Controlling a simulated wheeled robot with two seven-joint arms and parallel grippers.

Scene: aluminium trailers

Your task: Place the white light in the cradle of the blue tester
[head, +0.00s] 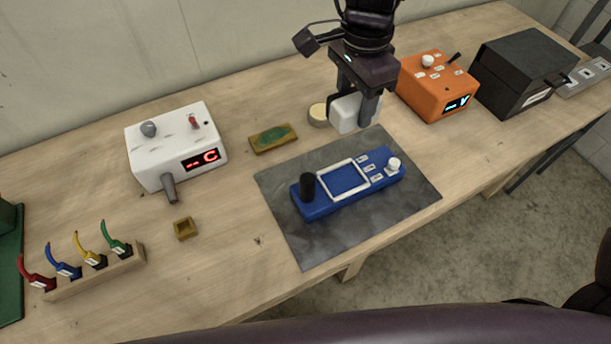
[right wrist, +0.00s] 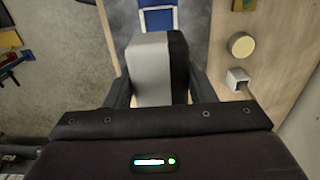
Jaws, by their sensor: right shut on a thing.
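The white light (head: 344,112) is a small white block. My right gripper (head: 352,108) is shut on it and holds it above the far edge of the grey mat, behind the blue tester. In the right wrist view the held light (right wrist: 149,58) shows a pale face and a dark strip between the fingers (right wrist: 155,85). The blue tester (head: 318,205) lies on the mat, with a white-rimmed rectangular cradle (head: 343,180) in its middle, a black knob at its left end and a white knob at its right. The cradle looks empty. My left gripper is not in view.
The grey mat (head: 305,242) lies under the tester. Around it are a white meter (head: 160,150), a green-topped sponge-like block (head: 273,138), a round tan disc (head: 318,115), an orange meter (head: 425,95), a black box (head: 520,75) and a small yellow tray (head: 186,229). Coloured leads stand in a rack (head: 100,276).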

